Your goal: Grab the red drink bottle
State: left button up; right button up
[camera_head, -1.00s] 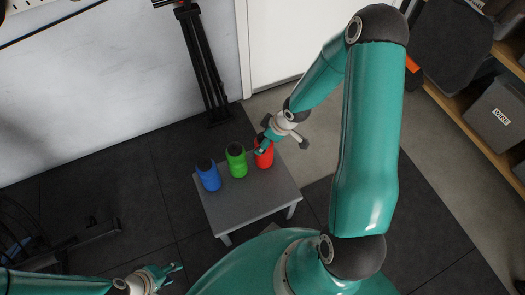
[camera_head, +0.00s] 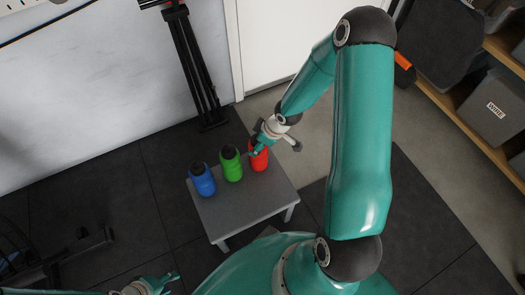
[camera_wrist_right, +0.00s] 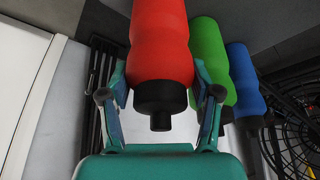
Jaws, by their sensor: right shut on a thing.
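The red drink bottle (camera_head: 259,160) stands at the right end of a row of bottles on a small grey table (camera_head: 236,214). My right gripper (camera_head: 262,149) reaches it from above and partly hides it. In the right wrist view the red bottle (camera_wrist_right: 160,50) lies between the two fingers of the right gripper (camera_wrist_right: 160,95), which are shut on it near its black cap. My left gripper (camera_head: 168,283) is low at the left, apart from the table, with its fingers apart and empty.
A green bottle (camera_head: 231,165) stands close beside the red one, and a blue bottle (camera_head: 202,181) stands further left. A black tripod-like stand (camera_head: 195,75) is behind the table near the wall. Grey bins (camera_head: 492,108) fill the shelf at right.

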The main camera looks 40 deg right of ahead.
grip_shut()
